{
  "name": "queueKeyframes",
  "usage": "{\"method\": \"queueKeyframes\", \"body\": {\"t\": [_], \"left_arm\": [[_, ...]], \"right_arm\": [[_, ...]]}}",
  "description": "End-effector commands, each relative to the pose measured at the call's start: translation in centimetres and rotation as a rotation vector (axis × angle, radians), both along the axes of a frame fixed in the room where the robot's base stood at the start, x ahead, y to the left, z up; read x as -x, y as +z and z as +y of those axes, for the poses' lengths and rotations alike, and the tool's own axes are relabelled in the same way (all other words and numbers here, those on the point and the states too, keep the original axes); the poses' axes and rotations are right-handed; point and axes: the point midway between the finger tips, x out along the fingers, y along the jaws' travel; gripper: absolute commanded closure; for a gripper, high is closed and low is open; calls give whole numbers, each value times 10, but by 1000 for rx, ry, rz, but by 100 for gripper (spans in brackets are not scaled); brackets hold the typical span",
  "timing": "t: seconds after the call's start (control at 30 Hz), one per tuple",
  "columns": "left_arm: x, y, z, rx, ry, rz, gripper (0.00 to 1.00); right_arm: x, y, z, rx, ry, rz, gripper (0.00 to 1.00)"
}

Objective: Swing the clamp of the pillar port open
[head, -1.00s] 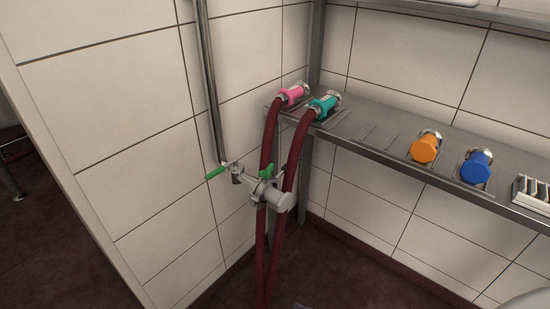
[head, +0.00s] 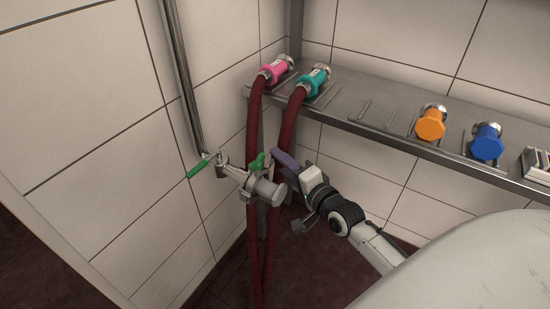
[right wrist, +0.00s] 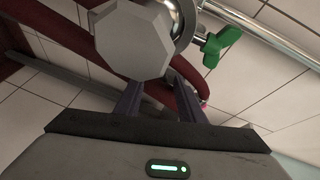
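The pillar port is a grey fitting at the lower end of the steel pipe, closed by a grey octagonal cap (head: 268,191). Its clamp has a green wing handle (head: 257,161) standing up at the joint behind the cap. In the right wrist view the cap (right wrist: 133,42) is large at top centre, with the green wing handle (right wrist: 222,42) to its right. My right gripper (head: 280,158) is just right of the port in the head view. Its purple fingers (right wrist: 156,98) are apart with no clamp part between them. My left gripper is out of view.
A green lever (head: 198,169) sticks out left of the port. Dark red hoses (head: 289,135) hang close behind it from the pink coupling (head: 277,69) and teal coupling (head: 315,80). The steel shelf (head: 385,136) also holds orange (head: 431,124) and blue (head: 487,142) caps.

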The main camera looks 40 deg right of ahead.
Motion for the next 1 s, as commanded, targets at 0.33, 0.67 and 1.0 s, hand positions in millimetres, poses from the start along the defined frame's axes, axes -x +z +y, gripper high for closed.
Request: {"method": "queueKeyframes", "body": {"t": [0.33,0.67,1.0], "left_arm": [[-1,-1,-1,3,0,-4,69],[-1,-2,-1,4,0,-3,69],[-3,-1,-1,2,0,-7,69]], "right_arm": [[-30,-4,-1,3,1,1,64],[-30,-4,-1,3,1,2,81],[-30,-4,-1,4,0,1,100]]}}
